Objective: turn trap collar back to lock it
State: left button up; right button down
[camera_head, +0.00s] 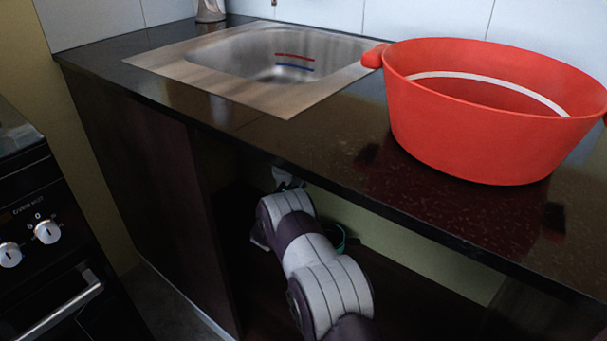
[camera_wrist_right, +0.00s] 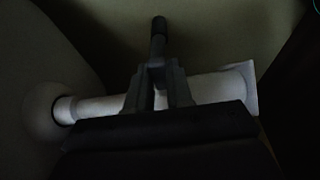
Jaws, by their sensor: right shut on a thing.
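In the right wrist view a white pipe (camera_wrist_right: 205,88) runs across the dim cabinet, with a wider flange at its right end. My right gripper (camera_wrist_right: 156,78) is in front of the middle of this pipe. Its fingers are shut on a dark piece with a stubby rod (camera_wrist_right: 158,38) that points up in the picture; this looks like the trap collar, but the dark makes it hard to tell. In the head view my right arm reaches into the open cabinet under the sink and hides the gripper. A small white part (camera_head: 284,176) shows beyond the arm. My left gripper is not in view.
The dark counter (camera_head: 215,112) overhangs the cabinet opening close above my arm. A steel sink (camera_head: 262,62) is set into it, and a red tub (camera_head: 470,135) stands on its right. A teal-rimmed container (camera_head: 338,238) is partly hidden beside my arm. An oven (camera_head: 45,250) stands left.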

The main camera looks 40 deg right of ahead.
jog(key=shift+w+a+r+p, duration=0.1)
jog(key=shift+w+a+p, duration=0.25)
jog(key=shift+a, duration=0.3)
jog(key=shift+w+a+f+p, duration=0.1)
jog(key=shift+w+a+p, duration=0.1)
jog(key=shift+a+p, duration=0.35)
jog(key=shift+w+a+r+p, duration=0.1)
jog(key=shift+w+a+p, duration=0.15)
jog(key=shift+a, duration=0.55)
jog(key=shift+w, duration=0.1)
jog(key=c, duration=1.1)
grip_release()
jog(key=shift+o, duration=0.5)
jog(key=shift+w, duration=0.1)
jog(key=p, duration=0.5)
send_near(290, 179)
jog(key=v, duration=0.7)
jog(key=shift+d, duration=0.1)
